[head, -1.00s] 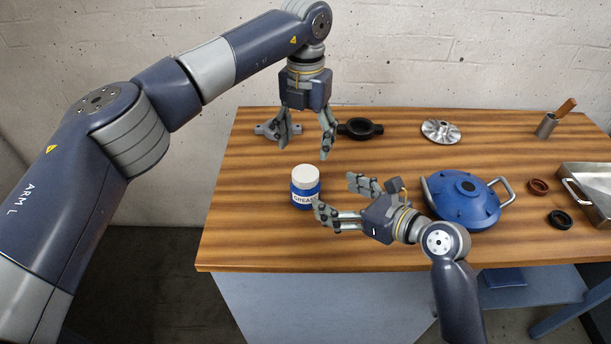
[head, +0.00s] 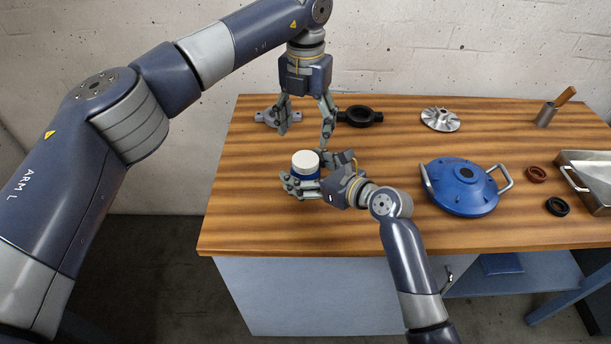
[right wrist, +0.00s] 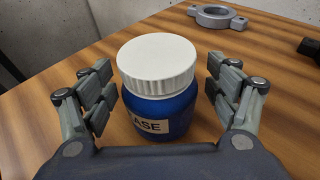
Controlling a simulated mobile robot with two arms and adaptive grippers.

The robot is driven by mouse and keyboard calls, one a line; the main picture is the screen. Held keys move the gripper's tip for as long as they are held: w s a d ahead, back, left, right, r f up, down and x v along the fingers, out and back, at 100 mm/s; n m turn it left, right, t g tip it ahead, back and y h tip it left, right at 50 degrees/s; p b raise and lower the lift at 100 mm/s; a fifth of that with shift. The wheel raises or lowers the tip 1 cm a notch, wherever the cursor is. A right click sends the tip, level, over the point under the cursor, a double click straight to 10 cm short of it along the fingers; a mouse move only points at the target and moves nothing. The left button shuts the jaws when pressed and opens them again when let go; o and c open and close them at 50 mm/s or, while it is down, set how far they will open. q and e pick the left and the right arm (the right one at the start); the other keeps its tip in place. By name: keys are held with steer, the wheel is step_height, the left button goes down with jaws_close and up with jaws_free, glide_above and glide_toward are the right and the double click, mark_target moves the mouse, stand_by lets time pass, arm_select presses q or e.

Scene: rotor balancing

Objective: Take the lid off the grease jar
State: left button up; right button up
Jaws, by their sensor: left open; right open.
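The grease jar (right wrist: 158,115) is blue with a label and stands upright on the table. Its white ribbed lid (head: 305,158) is on top; the lid also fills the middle of the right wrist view (right wrist: 157,62). My right gripper (head: 318,175) is open, with its fingers on either side of the jar's body; in the right wrist view a gap shows between the fingers and the jar. My left gripper (head: 305,135) is open and empty, pointing down above and behind the jar. In the head view the right gripper hides part of the jar's body.
Behind the jar lie a grey flanged ring (head: 268,117) and a black ring (head: 360,116). To the right are a blue housing with handles (head: 462,190), a metal impeller (head: 440,119), small seals (head: 557,206) and a metal tray (head: 575,185). The table's left front is clear.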

mark_target(305, 158)
steer(key=shift+c, duration=0.2)
steer(key=c, duration=1.8)
arm_select(q)
steer(key=m, duration=0.4)
arm_select(e)
jaws_close()
arm_select(q)
steer(key=shift+f, duration=4)
steer(key=shift+c, duration=0.2)
steer(key=c, duration=1.1)
steer(key=shift+o, duration=0.2)
steer(key=shift+n, duration=1.5)
arm_select(e)
steer(key=shift+s, duration=0.1)
